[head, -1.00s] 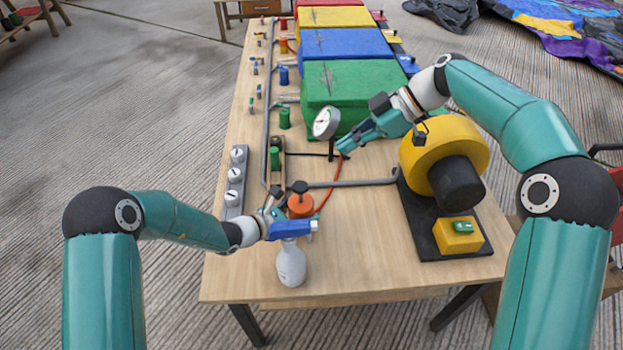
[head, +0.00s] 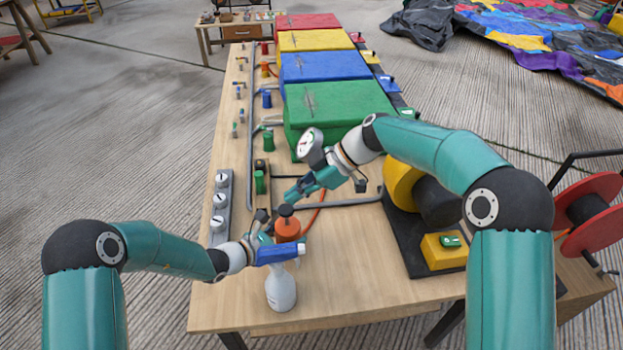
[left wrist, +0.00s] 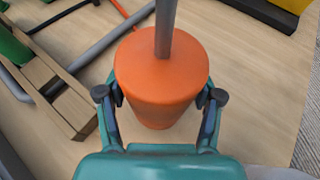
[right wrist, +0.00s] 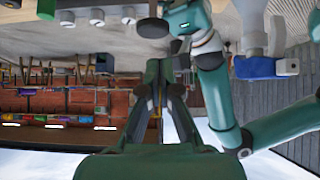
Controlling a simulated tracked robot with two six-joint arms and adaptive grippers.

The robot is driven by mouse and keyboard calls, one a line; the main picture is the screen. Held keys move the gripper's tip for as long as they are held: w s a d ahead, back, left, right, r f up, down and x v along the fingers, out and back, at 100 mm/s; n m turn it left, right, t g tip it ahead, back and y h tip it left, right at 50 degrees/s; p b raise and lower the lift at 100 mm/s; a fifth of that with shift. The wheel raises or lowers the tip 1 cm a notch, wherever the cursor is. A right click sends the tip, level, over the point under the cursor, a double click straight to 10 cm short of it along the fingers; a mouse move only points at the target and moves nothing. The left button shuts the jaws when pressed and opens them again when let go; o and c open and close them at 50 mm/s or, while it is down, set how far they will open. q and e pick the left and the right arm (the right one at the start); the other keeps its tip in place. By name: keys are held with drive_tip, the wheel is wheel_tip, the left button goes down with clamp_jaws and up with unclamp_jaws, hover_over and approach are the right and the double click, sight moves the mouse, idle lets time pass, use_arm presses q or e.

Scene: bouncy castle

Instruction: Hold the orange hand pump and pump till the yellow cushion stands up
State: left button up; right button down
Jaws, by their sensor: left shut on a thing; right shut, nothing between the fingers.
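The orange hand pump (head: 288,230) stands on the table's near part, with a black knob (head: 285,211) on top. In the left wrist view its orange body (left wrist: 160,75) and grey rod (left wrist: 165,28) show. My left gripper (left wrist: 160,97) is shut on the pump body, one finger on each side. My right gripper (head: 291,195) is shut and empty, just above and beside the knob. In the right wrist view its fingers (right wrist: 160,95) are together, and the knob (right wrist: 152,27) appears beyond them. The yellow cushion (head: 315,41) is a block behind the blue one, its far height partly hidden.
A white spray bottle (head: 281,290) with a blue head stands directly before the pump. A round gauge (head: 310,144) is close to my right wrist. The green cushion (head: 340,103), a yellow blower (head: 399,184) and grey knobs (head: 219,201) flank the area.

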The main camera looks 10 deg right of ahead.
drive_tip(key=shift+d+f, duration=0.1)
drive_tip(key=shift+f, duration=1.5)
drive_tip(key=shift+f, duration=2.15)
drive_tip(key=shift+r, duration=0.45)
drive_tip(key=r, duration=0.2)
drive_tip(key=d+r, duration=0.1)
drive_tip(key=r, duration=0.1)
drive_tip(key=shift+d+r, duration=0.1)
drive_tip(key=shift+r, duration=0.1)
approach(286, 211)
drive_tip(key=v, duration=0.4)
